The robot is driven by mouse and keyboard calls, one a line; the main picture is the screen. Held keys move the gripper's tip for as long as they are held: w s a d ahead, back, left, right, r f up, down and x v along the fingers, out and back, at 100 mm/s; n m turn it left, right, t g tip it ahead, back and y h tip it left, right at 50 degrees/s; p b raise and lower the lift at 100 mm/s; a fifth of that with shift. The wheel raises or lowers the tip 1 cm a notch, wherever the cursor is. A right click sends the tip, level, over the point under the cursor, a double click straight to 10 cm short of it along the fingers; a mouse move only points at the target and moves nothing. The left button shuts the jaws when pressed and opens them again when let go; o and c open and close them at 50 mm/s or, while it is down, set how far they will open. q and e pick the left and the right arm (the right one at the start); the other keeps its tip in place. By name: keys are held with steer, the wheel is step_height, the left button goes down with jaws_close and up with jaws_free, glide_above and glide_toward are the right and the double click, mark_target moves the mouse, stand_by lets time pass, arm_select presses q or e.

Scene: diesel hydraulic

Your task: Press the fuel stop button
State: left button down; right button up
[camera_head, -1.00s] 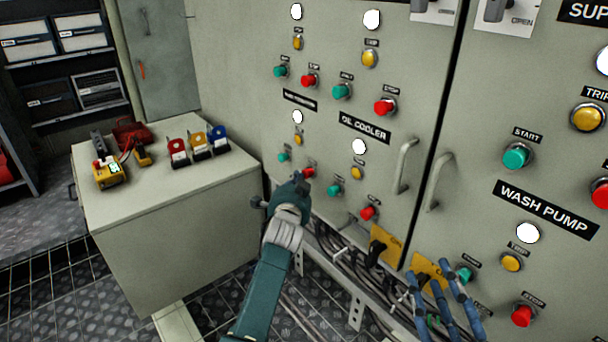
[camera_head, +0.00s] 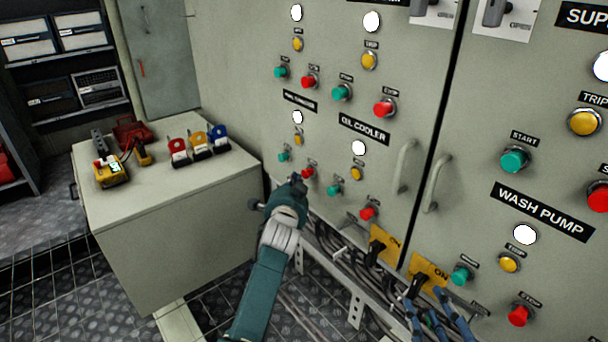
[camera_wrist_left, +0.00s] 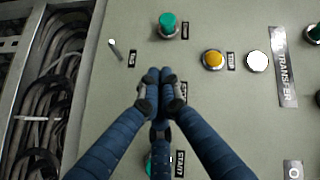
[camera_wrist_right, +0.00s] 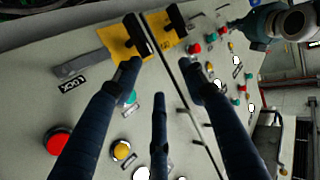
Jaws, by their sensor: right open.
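The fuel stop button (camera_head: 308,173) is a red button on the grey cabinet, low in the left column under a small black label. My left gripper (camera_head: 298,181) is right beside it in the head view, its fingers mostly hidden by my wrist. In the left wrist view, my left gripper (camera_wrist_left: 160,75) has its blue fingertips together and points at the panel. The fingers cover the red button there; I cannot tell whether they touch it. The "TRANSFER" label (camera_wrist_left: 285,66) shows at the right. My right gripper (camera_wrist_right: 160,78) is open and empty, with its fingers apart before the panel.
A green button (camera_head: 284,156) and yellow button (camera_head: 297,138) sit close by. The oil cooler buttons are to the right. Cables (camera_head: 335,255) run below the panel. A low cabinet (camera_head: 185,235) stands left, with locks and a yellow device (camera_head: 112,173) on top.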

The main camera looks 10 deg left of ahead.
arm_select(q)
steer(key=shift+s+a, duration=0.1)
arm_select(e)
steer(key=shift+s+d+f+g, duration=0.15)
steer(key=shift+s+f+g, duration=0.1)
steer(key=shift+f, duration=0.3)
steer(key=shift+s+d+f+g, duration=0.1)
steer(key=shift+s+f+g, duration=0.15)
steer(key=shift+f, duration=0.25)
arm_select(q)
steer(key=s+a+p, duration=0.1)
steer(key=s+p, duration=0.1)
steer(key=s+a+p, duration=0.2)
steer(key=p, duration=0.1)
arm_select(e)
steer(key=s+d+f+g+h, duration=0.1)
steer(key=s+d+f+g, duration=0.2)
steer(key=s, duration=0.6)
steer(key=s+d+f+g+h, duration=0.2)
steer(key=s+d+f+g, duration=0.1)
steer(key=s+f+g, duration=0.4)
step_height(320, 180, down, 2)
steer(key=shift+s+d+m, duration=0.15)
steer(key=shift+s+m, duration=0.15)
steer(key=shift+s, duration=0.65)
